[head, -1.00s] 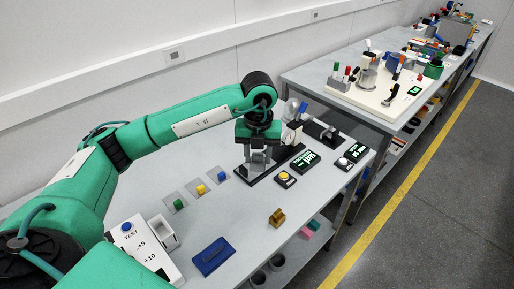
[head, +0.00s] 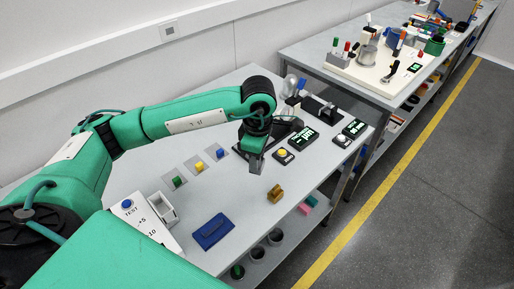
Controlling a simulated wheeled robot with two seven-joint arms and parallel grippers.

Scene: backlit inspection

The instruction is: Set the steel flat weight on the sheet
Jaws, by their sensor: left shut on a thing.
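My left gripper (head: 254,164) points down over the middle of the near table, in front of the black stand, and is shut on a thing. What it holds is mostly hidden by the gripper; a small grey part shows at the fingertips, but I cannot tell its shape. I cannot make out the steel flat weight separately. A flat blue piece (head: 213,231) that may be the sheet lies at the table's front edge, well apart from the gripper. My right gripper is not in view.
Green (head: 178,182), yellow (head: 199,167) and blue (head: 220,153) blocks lie on grey squares. A white open box (head: 161,208), a white labelled panel (head: 145,228), a brass-coloured block (head: 275,194) and a yellow button (head: 283,155) are nearby. The table between gripper and blue piece looks clear.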

